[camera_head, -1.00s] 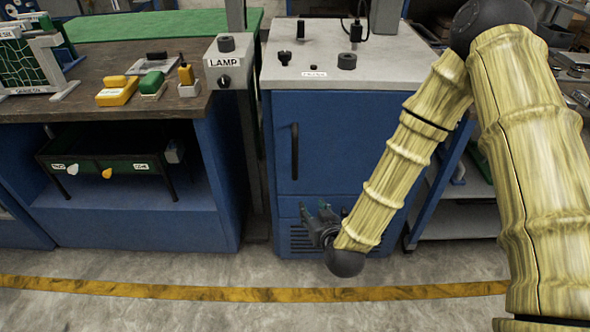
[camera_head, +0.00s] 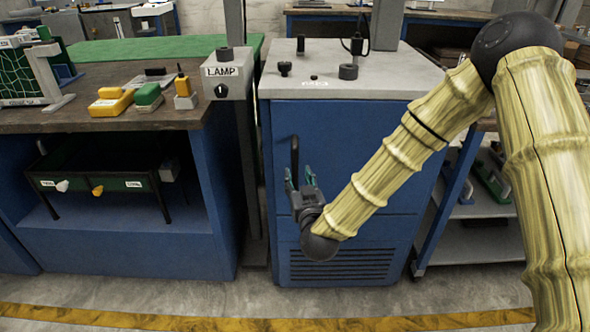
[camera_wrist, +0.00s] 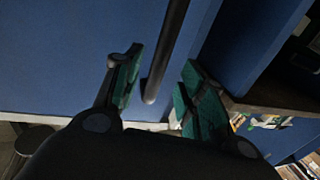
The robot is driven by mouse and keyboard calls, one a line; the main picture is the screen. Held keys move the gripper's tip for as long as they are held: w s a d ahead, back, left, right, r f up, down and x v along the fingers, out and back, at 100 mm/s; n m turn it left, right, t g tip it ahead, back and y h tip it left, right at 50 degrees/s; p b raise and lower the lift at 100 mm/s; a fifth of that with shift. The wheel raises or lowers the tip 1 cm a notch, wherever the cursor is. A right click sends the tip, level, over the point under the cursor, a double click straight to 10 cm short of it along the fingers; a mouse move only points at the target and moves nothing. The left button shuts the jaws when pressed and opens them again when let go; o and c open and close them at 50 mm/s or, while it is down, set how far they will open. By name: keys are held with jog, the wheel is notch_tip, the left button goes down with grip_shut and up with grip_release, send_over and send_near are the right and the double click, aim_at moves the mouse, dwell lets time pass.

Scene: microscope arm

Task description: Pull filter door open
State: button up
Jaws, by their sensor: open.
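The filter door is the blue front panel (camera_head: 345,150) of the cabinet under the grey top, and it looks shut. Its black vertical bar handle (camera_head: 294,155) is near the panel's left edge. My gripper (camera_head: 300,178) is at the lower part of the handle, with its green-padded fingers apart. In the wrist view the handle (camera_wrist: 166,50) runs down between the two open fingers of my gripper (camera_wrist: 155,90), its lower end just ahead of the palm. I cannot tell whether either finger touches it. My gripper hides part of the handle's lower end in the head view.
A LAMP box (camera_head: 228,74) on a post stands left of the cabinet. A wooden bench (camera_head: 60,120) with yellow and green items is further left. Knobs stand on the cabinet's grey top (camera_head: 400,78). A shelf unit (camera_head: 480,205) is at right. The floor in front is clear.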

aim_at(296, 170)
jog(key=shift+w+a, duration=0.2)
jog(key=shift+w, duration=0.7)
jog(key=shift+w+a, duration=0.15)
jog(key=shift+w, duration=0.8)
jog(key=shift+w+a, duration=0.2)
jog(key=shift+w, duration=0.7)
grip_shut()
